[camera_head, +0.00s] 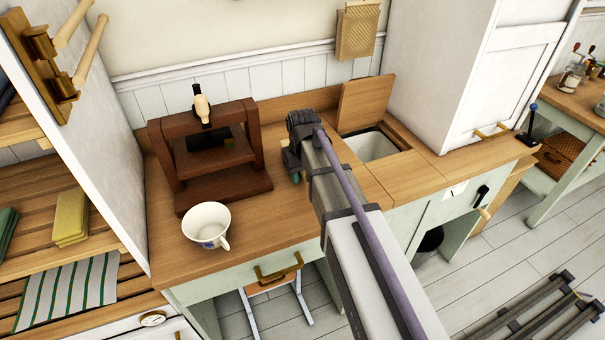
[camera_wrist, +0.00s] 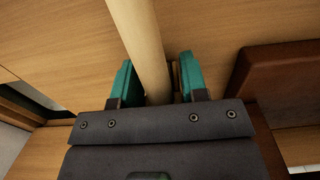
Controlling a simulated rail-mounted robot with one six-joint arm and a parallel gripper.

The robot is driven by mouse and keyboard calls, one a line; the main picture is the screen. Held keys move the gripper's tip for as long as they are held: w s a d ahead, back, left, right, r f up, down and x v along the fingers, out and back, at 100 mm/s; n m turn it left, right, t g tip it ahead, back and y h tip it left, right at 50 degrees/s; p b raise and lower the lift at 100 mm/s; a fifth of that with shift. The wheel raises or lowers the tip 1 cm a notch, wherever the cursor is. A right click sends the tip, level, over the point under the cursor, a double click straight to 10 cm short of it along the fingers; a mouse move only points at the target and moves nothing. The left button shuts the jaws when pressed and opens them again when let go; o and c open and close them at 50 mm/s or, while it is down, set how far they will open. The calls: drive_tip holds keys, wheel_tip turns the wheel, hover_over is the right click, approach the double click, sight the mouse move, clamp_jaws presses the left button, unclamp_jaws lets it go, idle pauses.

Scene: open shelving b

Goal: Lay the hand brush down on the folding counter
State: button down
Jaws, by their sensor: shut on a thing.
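My gripper (camera_head: 294,166) is low over the wooden counter (camera_head: 275,222), between the dark wooden press and the open basin. In the wrist view its teal fingers (camera_wrist: 158,80) are shut on a pale, round wooden handle, which I take for the hand brush (camera_wrist: 137,35). The handle runs up out of the top of the wrist view, with counter wood behind it. The brush's bristles do not show. In the head view my arm hides the brush. I cannot tell whether the brush touches the counter.
The dark press (camera_head: 215,190) stands close left of my gripper. A white cup (camera_head: 207,222) is at the counter's front left. A basin (camera_head: 369,146) with a raised wooden lid (camera_head: 364,102) lies to the right, beside a tall white cabinet (camera_head: 455,75). The front middle counter is clear.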

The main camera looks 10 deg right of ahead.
drive_tip(key=c, duration=0.6)
unclamp_jaws()
drive_tip(key=shift+o, duration=0.2)
wheel_tip(320, 180, up, 11)
drive_tip(key=p, duration=1.1)
drive_tip(key=shift+s+f, duration=0.1)
drive_tip(key=shift+s, duration=0.35)
drive_tip(key=s+m, duration=0.1)
drive_tip(key=s, duration=1.4)
drive_tip(key=shift+s+m, duration=0.3)
drive_tip(key=shift+m, duration=0.1)
